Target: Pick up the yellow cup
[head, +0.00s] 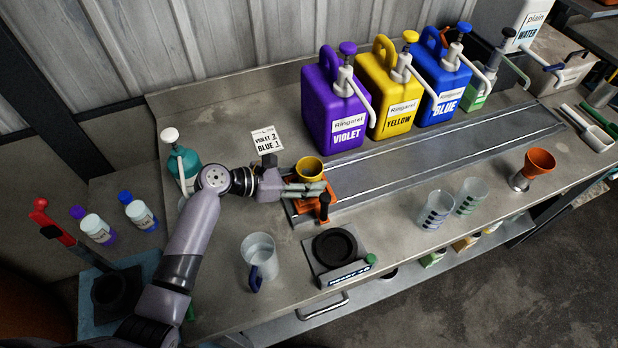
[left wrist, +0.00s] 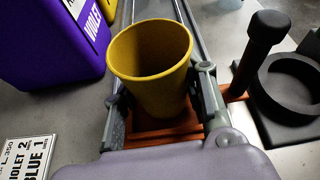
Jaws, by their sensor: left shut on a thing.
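The yellow cup (head: 309,168) is upright over the orange carriage (head: 318,203) at the left end of the railed track. In the left wrist view the yellow cup (left wrist: 152,62) sits between the two fingers, its open rim towards the camera. My left gripper (head: 318,190) is shut on the cup, one finger on each side; it also shows in the left wrist view (left wrist: 160,98). The orange carriage (left wrist: 165,133) shows below the cup, and I cannot tell whether they touch. My right gripper is not in view.
Violet (head: 333,110), yellow (head: 389,95) and blue (head: 441,85) pump jugs stand behind the track. A label card (head: 267,139) lies behind my arm. A clear jug (head: 260,255) and a black round stand (head: 335,246) are in front. Two clear beakers (head: 436,210) stand right.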

